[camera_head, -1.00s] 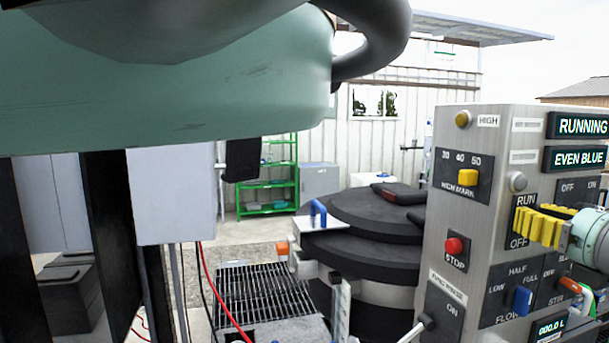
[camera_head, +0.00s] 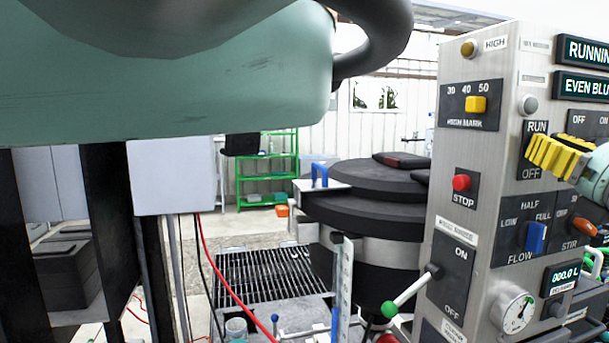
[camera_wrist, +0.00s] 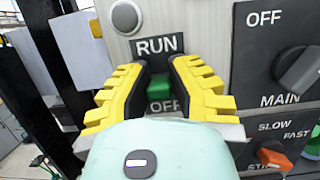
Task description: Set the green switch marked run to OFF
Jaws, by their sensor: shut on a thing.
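The green switch (camera_wrist: 160,90) sits between the RUN and OFF labels, seen in the wrist view. My gripper (camera_wrist: 160,88) is shut on it, with one yellow finger on each side. The fingers and the gripper body cover parts of the switch, so its exact tilt is hard to tell. In the head view my gripper (camera_head: 536,152) reaches the RUN/OFF plate (camera_head: 534,130) from the right and hides the switch there. The upper display (camera_head: 587,50) shows RUNNIN, cut by the picture edge.
A grey MAIN knob (camera_wrist: 300,72) is right of the switch, with an orange lever (camera_wrist: 272,158) below it. The panel also carries a red STOP button (camera_head: 461,183), a blue FLOW switch (camera_head: 536,237) and a yellow HIGH MARK slider (camera_head: 476,104). A black round vessel (camera_head: 365,210) stands left.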

